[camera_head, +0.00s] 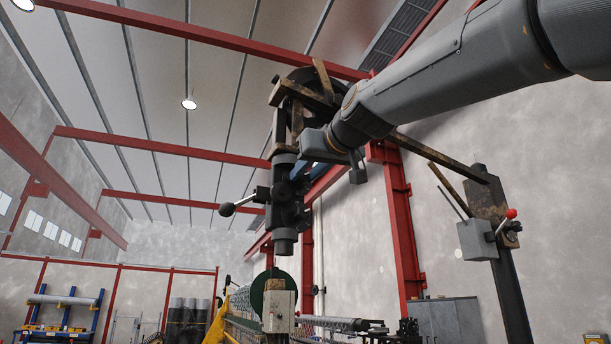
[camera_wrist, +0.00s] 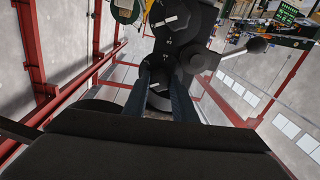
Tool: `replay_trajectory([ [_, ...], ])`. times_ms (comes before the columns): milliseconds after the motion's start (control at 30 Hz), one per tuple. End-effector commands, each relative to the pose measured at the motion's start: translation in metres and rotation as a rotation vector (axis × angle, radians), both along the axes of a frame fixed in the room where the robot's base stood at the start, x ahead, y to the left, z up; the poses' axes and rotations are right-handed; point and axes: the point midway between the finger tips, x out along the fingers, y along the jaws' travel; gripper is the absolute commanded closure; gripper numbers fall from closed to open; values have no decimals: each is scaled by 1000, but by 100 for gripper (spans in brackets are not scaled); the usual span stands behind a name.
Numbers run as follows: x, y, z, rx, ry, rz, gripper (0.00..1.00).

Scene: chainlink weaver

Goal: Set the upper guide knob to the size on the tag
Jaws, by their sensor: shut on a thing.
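A dark upright guide head (camera_head: 285,205) hangs from a rusty frame in the head view, with a lever ending in a dark ball at its left. My gripper (camera_wrist: 162,75) is at this head, its two fingers closed on a dark round part in the wrist view, seemingly the upper guide knob (camera_wrist: 159,86). The fingers cover most of it, so its setting is not readable. I cannot make out a size tag.
The ball-ended lever (camera_head: 240,203) sticks out close to my gripper. A rusty post (camera_head: 500,225) with a grey box and red-knobbed lever (camera_head: 478,240) stands at right. A red column (camera_head: 400,235) is behind. Machine parts and a green disc (camera_head: 274,291) are below.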

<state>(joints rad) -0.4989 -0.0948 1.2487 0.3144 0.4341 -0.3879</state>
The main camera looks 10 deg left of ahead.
Motion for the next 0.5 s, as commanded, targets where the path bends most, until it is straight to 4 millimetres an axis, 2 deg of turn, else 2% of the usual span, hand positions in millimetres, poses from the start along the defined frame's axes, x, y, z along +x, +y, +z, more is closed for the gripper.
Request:
replay_trajectory([
  [500, 0, 1, -4, -313, -251, 1, 98],
])
